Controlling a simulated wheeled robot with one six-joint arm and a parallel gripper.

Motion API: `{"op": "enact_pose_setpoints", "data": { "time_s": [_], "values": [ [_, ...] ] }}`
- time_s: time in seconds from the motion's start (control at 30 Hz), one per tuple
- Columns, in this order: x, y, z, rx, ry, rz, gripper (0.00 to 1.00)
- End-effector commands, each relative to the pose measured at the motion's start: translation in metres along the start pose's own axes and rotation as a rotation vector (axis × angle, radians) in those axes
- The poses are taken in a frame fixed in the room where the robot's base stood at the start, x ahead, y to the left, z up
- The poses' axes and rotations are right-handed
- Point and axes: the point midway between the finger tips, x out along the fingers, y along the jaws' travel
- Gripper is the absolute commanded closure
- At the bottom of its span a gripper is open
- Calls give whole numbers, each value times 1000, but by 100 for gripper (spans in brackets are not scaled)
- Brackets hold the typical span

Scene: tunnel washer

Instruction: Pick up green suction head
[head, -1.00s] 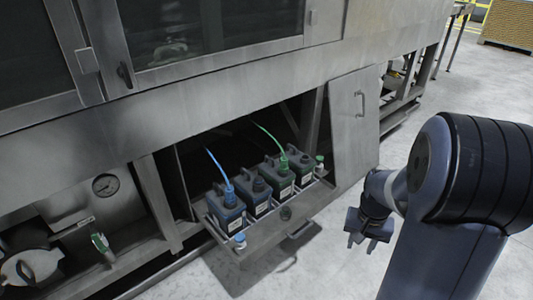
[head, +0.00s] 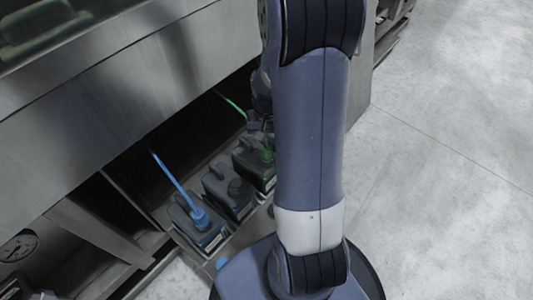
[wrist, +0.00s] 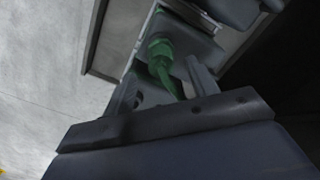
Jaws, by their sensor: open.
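The green suction head (head: 267,154) sits on a dark canister (head: 246,165) in the open drawer, partly hidden behind my arm in the head view. Its green hose (head: 232,103) runs up and left into the machine. In the wrist view the green suction head (wrist: 160,50) shows just beyond the fingertips, and a green piece reaches down between the fingers. My gripper (wrist: 163,82) is open, with one finger on each side of this green piece. I cannot tell whether the fingers touch it. In the head view my arm hides most of the gripper.
A blue suction head (head: 199,216) with a blue hose (head: 170,174) sits on the nearest canister. A capped canister (head: 228,193) stands between it and the green one. The machine's steel panel (head: 120,100) overhangs the drawer. The floor (head: 450,150) at right is clear.

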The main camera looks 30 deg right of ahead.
Motion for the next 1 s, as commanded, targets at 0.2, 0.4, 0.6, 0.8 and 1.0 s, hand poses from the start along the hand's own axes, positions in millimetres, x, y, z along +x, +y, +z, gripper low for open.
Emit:
{"op": "enact_pose_setpoints", "data": {
  "time_s": [0.2,0.4,0.6,0.8,1.0],
  "values": [
    [35,1,-1,0,-4,0,45],
    [49,0,-1,0,-2,0,45],
    [47,0,-1,0,-1,0,49],
    [47,0,-1,0,-1,0,65],
    [47,0,-1,0,-1,0,82]
  ]
}}
